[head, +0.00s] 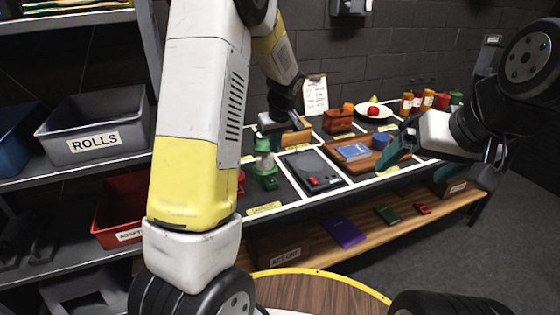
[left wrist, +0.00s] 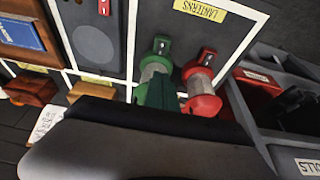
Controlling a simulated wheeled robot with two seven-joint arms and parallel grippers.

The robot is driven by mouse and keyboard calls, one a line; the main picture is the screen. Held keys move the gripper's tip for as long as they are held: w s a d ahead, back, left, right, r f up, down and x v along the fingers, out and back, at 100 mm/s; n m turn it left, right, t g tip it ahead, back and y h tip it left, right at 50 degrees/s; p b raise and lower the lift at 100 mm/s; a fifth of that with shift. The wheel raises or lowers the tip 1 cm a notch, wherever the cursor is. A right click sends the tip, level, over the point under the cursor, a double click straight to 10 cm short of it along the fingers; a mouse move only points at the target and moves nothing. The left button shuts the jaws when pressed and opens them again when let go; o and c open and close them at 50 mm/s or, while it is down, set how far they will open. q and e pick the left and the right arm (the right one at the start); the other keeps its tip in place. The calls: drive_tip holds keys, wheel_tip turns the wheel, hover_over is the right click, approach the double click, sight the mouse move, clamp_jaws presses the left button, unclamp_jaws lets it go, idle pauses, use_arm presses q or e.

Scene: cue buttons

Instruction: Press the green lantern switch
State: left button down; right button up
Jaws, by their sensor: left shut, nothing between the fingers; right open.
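The green lantern (head: 266,180) stands on the dark table in the head view. My left gripper (head: 263,146) is shut and empty, pointing down just above the lantern. Its green fingers (left wrist: 162,92) cover the lantern's top in the left wrist view; I cannot tell whether they touch it. A red lantern (left wrist: 202,86) stands beside it, mostly behind my left arm in the head view. My right gripper (head: 440,160) is open and empty over the table's right side.
A dark panel with red switches (head: 312,172) lies right of the green lantern. A brown board (head: 362,168) with a blue book is further right. A yellow LANTERNS label (left wrist: 201,10) marks the lantern section. Shelves with a grey ROLLS bin (head: 95,125) stand left.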

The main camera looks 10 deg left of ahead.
sight(269, 176)
use_arm(q)
drive_tip(key=x, duration=1.4)
drive_tip(key=shift+s+d+f, duration=0.15)
drive_tip(key=shift+s, duration=0.3)
